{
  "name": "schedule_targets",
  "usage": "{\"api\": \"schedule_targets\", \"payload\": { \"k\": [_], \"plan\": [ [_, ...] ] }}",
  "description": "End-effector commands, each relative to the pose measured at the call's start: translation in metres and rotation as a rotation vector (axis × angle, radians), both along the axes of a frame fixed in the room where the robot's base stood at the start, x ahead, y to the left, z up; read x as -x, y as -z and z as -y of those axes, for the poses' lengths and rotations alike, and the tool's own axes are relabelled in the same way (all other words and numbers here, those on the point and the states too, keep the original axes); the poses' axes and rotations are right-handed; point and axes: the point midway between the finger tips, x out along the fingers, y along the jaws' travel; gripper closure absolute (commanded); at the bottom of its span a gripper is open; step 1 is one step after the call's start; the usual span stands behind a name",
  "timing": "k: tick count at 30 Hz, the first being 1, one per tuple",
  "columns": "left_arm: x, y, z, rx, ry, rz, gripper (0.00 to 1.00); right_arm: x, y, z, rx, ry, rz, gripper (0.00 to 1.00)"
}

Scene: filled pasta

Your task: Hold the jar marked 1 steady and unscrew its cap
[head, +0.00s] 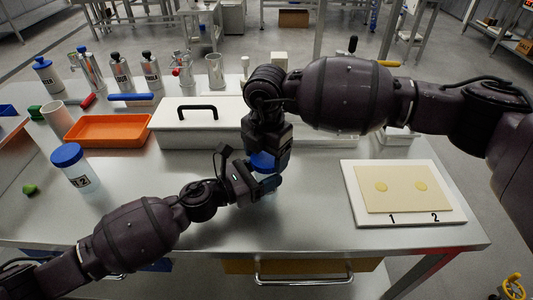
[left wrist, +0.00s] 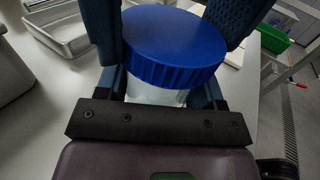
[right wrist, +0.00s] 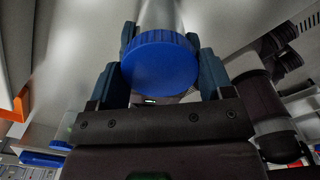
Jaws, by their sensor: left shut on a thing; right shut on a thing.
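A jar with a blue cap (head: 264,162) stands at the middle of the table near the front, mostly hidden by my grippers; its number is not readable. My left gripper (head: 265,183) comes in low from the left and is shut on the jar body (left wrist: 155,95), just below the cap. My right gripper (head: 268,148) reaches down from above and is shut on the cap, with a finger on either side of it. In the right wrist view the cap (right wrist: 160,65) sits between the fingers, in line with the clear jar body (right wrist: 160,15).
A second blue-capped jar, marked 2 (head: 82,180), stands at the left. Behind are an orange tray (head: 110,144), a white box with a black handle (head: 185,138) and several bottles. A board with pasta rounds (head: 400,212) lies at the right. The front left table is clear.

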Motion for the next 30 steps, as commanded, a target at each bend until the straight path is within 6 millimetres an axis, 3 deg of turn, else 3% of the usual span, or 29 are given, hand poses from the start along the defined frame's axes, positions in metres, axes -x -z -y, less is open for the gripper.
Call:
{"api": "schedule_targets", "payload": {
  "k": [30],
  "plan": [
    [-0.0002, 0.0002, -0.0002, 0.000, -0.001, 0.000, 1.00, -0.0003, -0.0014, 0.0000, 0.000, -1.491, 0.000, 0.55]
  ]
}}
